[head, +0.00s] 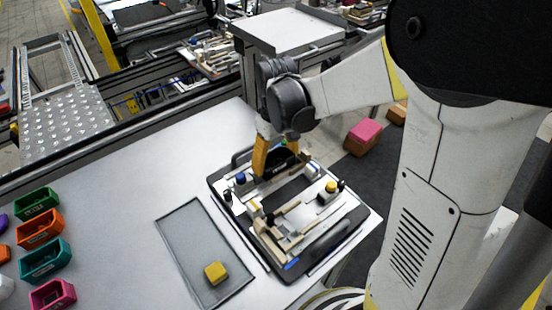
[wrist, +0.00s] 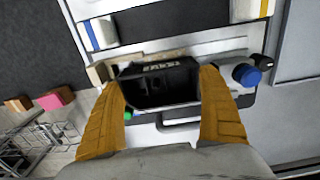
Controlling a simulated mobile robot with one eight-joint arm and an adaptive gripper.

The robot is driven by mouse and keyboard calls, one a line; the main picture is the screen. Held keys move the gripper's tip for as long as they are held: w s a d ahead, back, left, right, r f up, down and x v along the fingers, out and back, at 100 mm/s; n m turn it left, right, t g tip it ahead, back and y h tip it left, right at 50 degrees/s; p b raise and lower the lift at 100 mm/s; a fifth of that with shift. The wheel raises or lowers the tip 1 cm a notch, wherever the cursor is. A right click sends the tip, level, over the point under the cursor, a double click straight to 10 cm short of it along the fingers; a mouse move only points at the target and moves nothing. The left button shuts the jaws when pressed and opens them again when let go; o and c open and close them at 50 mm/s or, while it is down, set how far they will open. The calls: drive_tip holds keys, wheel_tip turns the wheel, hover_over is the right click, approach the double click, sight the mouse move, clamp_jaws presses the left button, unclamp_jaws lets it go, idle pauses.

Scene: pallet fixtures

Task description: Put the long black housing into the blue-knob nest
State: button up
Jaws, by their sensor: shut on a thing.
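My gripper (wrist: 160,103), with orange-yellow fingers, is shut on the long black housing (wrist: 157,68), one finger at each end. In the wrist view the housing looks like an open-topped box. In the head view my gripper (head: 275,160) is at the far end of the black pallet fixture (head: 222,196), and my fingers partly hide the housing (head: 284,157). The blue knob (wrist: 247,75) is just right of my right finger in the wrist view; in the head view it (head: 240,178) is left of my gripper. I cannot tell whether the housing touches the nest floor.
A yellow knob (head: 331,186) stands on the fixture's right side. Coloured bins, including a green one (head: 38,203), line the table's left edge. The table between is clear.

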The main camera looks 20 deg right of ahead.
drive_tip(key=o, duration=1.1)
drive_tip(key=shift+c, duration=0.2)
wheel_tip(320, 180, up, 12)
